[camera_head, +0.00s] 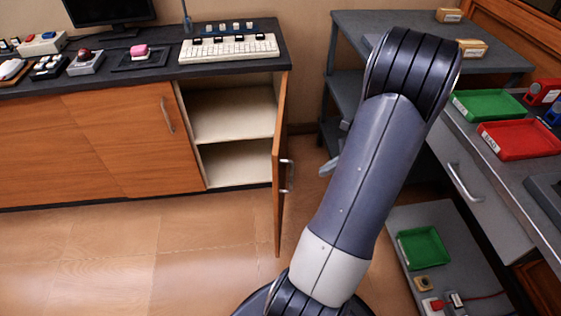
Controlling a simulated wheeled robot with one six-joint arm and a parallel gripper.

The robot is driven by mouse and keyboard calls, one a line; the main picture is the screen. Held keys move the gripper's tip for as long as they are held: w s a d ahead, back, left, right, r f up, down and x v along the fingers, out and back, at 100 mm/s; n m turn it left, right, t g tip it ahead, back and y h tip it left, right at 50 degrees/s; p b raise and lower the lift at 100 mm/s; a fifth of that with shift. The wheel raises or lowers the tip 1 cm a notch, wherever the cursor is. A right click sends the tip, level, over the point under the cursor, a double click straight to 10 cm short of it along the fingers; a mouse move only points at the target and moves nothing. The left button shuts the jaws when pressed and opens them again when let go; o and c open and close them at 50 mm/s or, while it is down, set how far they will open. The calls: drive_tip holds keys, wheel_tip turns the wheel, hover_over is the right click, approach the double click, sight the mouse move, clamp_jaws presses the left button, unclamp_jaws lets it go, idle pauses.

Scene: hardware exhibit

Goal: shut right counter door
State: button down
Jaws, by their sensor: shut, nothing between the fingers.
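The right counter door (279,165) is a wooden panel hinged at the right end of the counter. It stands wide open, swung out toward me and seen nearly edge-on. Its metal handle (289,176) is on the right-facing side. The open cabinet (232,113) behind it shows a pale, empty shelf. My arm rises through the middle right and hides most of what is behind it. A grey part of my gripper (331,167) shows left of the arm, right of the door and apart from it. It is shut and empty.
The left counter door (122,135) is closed. A keyboard (229,48) and small devices stand on the countertop. A grey shelf unit (343,93) stands behind my arm. A bench with a green tray (488,105) and red tray (520,139) is at right. Floor is clear left of the door.

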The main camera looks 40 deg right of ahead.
drive_tip(key=w+r+b+x, duration=0.1)
drive_tip(key=x, duration=0.5)
drive_tip(key=a+r+b+x, duration=0.1)
drive_tip(key=x, duration=0.5)
drive_tip(key=shift+w+a+b, duration=0.15)
drive_tip(key=shift+w+b, duration=0.25)
drive_tip(key=shift+w, duration=0.05)
drive_tip(key=shift+f, duration=0.1)
